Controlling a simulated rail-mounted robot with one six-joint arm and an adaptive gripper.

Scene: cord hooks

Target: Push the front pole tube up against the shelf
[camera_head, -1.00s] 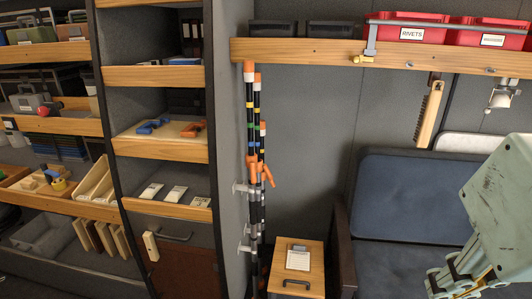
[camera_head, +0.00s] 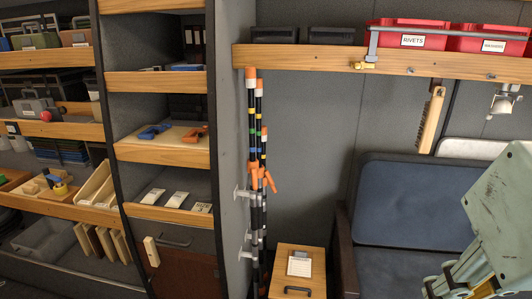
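A bundle of black pole tubes stands upright against the grey side panel. The foremost-looking tube (camera_head: 252,120) has an orange top end just under the left end of the wooden shelf (camera_head: 300,58); whether it touches is too small to tell. A second tube (camera_head: 259,100) and a shorter one (camera_head: 264,145) stand beside it, with coloured bands and orange parts. Pale clips (camera_head: 243,193) sit at the tubes' lower part. My gripper (camera_head: 447,284) is at the lower right, well away from the tubes, partly cut off by the frame; its fingertips do not show clearly.
A small wooden-topped cabinet (camera_head: 297,260) stands right of the tubes' lower end. Red bins (camera_head: 410,30) sit on the shelf; a brush (camera_head: 431,120) hangs below. A shelving unit (camera_head: 160,150) stands left.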

